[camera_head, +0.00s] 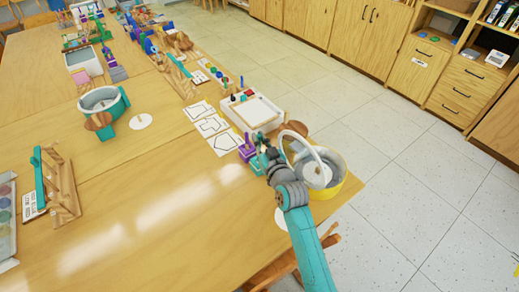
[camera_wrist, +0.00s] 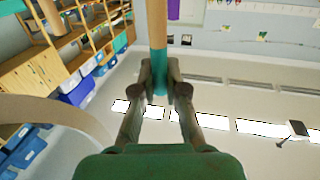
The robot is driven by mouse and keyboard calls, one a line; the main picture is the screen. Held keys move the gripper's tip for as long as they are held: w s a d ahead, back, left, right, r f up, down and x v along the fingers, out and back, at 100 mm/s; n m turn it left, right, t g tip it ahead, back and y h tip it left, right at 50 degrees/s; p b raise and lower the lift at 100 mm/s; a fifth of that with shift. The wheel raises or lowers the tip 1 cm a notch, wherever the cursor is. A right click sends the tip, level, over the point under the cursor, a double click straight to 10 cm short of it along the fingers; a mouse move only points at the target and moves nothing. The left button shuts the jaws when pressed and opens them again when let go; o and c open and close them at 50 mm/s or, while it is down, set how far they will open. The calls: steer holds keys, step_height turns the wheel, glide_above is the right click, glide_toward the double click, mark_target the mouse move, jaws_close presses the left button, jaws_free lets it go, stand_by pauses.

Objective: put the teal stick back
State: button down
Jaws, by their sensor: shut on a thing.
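In the wrist view, my gripper (camera_wrist: 159,84) is shut on a stick (camera_wrist: 158,58) that is teal at the grip and wood-coloured above it. The stick runs up out of the picture, so its far end is hidden. In the head view, my gripper (camera_head: 261,160) is low over the near right part of the table, beside a small purple piece (camera_head: 247,150). The held stick is too small there to tell apart from the teal arm. Another teal stick (camera_head: 39,178) leans upright at a wooden rack (camera_head: 64,190) on the left.
A white-and-yellow bucket (camera_head: 335,181) with a raised hoop handle stands right beside my gripper at the table's edge. A white tray (camera_head: 254,112) and several outline cards (camera_head: 211,126) lie behind. A teal-and-white pot (camera_head: 103,100) stands further left. The front middle of the table (camera_head: 160,225) is clear.

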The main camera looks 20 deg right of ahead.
steer(key=shift+f, duration=2.45)
steer(key=c, duration=1.2)
jaws_free()
steer(key=shift+f, duration=0.1)
steer(key=shift+s, duration=0.15)
steer(key=s, duration=1.1)
steer(key=shift+s+d, duration=0.35)
steer(key=shift+d, duration=0.1)
